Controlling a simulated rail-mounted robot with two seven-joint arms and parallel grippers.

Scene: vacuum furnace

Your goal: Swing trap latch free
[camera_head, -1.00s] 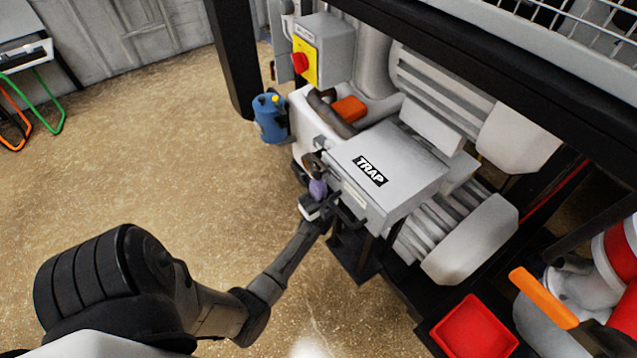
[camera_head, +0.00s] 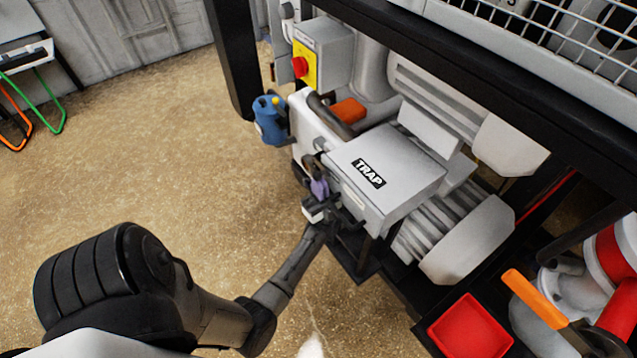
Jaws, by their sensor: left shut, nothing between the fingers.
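The trap (camera_head: 392,168) is a light grey box with a black TRAP label on its lid, in the middle of the head view. My left gripper (camera_head: 318,180) is at the left front side of the trap, close to its front face. Its fingers are shut with nothing between them. The latch cannot be made out clearly; the gripper and wrist cover that part of the trap's front. Whether the gripper touches the trap cannot be told. My right gripper does not show.
A grey box with a red knob on a yellow plate (camera_head: 305,64) stands behind the trap. A blue can (camera_head: 268,120) is at its left. A red tray (camera_head: 470,328) and an orange handle (camera_head: 535,298) are at lower right.

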